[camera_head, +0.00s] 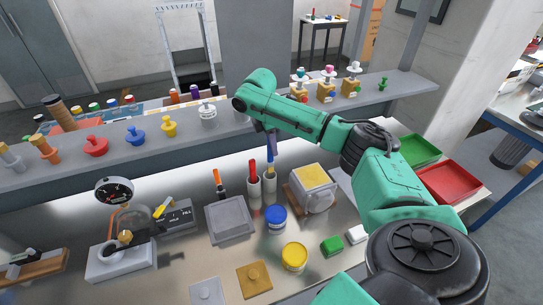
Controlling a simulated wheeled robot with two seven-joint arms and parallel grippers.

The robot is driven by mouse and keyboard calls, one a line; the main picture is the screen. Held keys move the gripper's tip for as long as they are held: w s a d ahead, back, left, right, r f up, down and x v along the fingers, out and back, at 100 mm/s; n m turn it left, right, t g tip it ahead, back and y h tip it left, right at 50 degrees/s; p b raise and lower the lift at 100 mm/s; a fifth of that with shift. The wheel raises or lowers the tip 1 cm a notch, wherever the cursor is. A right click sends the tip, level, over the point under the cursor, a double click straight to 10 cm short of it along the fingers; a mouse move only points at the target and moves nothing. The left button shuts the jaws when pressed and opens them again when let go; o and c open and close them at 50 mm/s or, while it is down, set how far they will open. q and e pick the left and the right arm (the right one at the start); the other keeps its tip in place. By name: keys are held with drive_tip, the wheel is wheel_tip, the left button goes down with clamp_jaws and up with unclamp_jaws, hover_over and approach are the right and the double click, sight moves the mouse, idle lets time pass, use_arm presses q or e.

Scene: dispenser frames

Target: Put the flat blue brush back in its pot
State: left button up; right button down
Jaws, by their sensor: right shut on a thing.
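My right arm reaches in from the right over the bench. Its gripper (271,143) hangs below the forearm, mostly hidden by it, and is shut on the flat blue brush (270,164). The brush is upright, with blue and a bit of yellow showing. Its lower part lines up with the mouth of a pale pot (270,190); I cannot tell how deep it sits. A second pale pot beside it on the left holds a red-topped tool (253,170). My left gripper is out of view.
A blue-lidded jar (276,218) and a yellow-lidded jar (294,257) stand in front of the pots. A grey tray (230,219) lies left, and a box with a yellow top (312,185) right. A grey shelf (120,150) with coloured knobs runs behind.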

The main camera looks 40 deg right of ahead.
sight(271, 162)
wheel_tip(271, 162, down, 8)
drive_tip(key=shift+a+p, duration=0.1)
drive_tip(key=shift+p, duration=0.65)
drive_tip(key=shift+f, duration=0.15)
drive_tip(key=c, duration=0.8)
unclamp_jaws()
drive_tip(key=shift+c, duration=0.2)
wheel_tip(271, 162, up, 12)
drive_tip(key=a+b, duration=0.1)
drive_tip(key=b, duration=0.2)
drive_tip(key=shift+w+a+b, duration=0.35)
drive_tip(key=shift+a, duration=0.05)
